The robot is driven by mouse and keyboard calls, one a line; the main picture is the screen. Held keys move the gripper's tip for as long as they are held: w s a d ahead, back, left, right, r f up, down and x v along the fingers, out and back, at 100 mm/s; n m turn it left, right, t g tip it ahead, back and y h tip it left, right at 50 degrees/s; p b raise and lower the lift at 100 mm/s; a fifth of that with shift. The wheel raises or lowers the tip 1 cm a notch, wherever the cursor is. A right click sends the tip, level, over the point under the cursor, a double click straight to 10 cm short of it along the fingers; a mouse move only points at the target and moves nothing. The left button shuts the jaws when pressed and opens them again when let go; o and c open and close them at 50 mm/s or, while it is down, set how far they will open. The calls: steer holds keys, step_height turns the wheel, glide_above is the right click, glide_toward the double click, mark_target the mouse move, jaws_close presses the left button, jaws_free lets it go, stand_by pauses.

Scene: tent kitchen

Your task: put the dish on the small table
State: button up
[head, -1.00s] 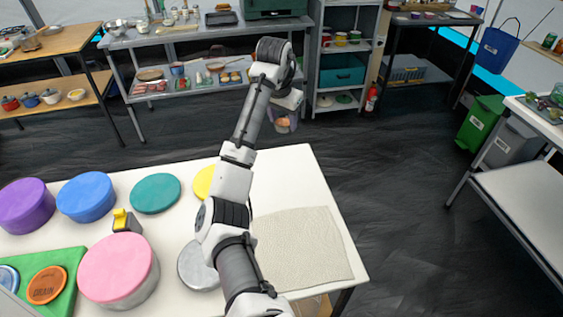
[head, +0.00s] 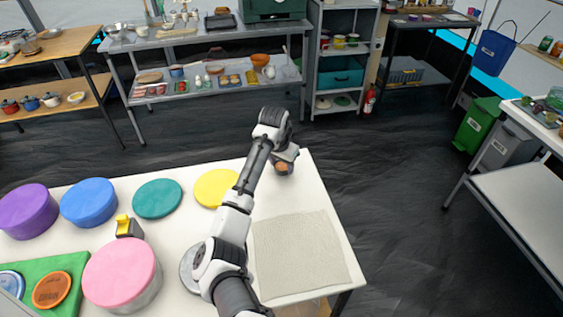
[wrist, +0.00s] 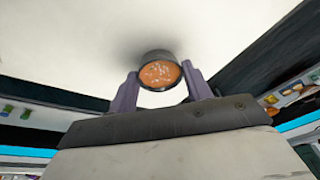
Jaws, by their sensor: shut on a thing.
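The dish (wrist: 160,74) is a small round dark container with orange contents. My gripper (head: 284,158) is shut on it, with one finger on each side in the wrist view. In the head view the dish (head: 283,169) shows as a small brown-orange spot under my gripper, over the far right corner of the white table (head: 312,196). A dark shadow lies close around the dish in the wrist view. I cannot tell whether it touches the tabletop.
A beige cloth (head: 300,255) lies on the table's right side. Yellow (head: 215,187), teal (head: 157,198), blue (head: 88,202), purple (head: 28,211) and pink (head: 121,272) round lidded tubs stand to the left. Dark open floor (head: 400,210) lies right of the table.

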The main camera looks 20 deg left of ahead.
steer(key=o, duration=1.1)
steer(key=shift+f, duration=0.1)
steer(key=b+v, duration=0.1)
steer(key=v, duration=1.1)
steer(key=shift+b, duration=0.4)
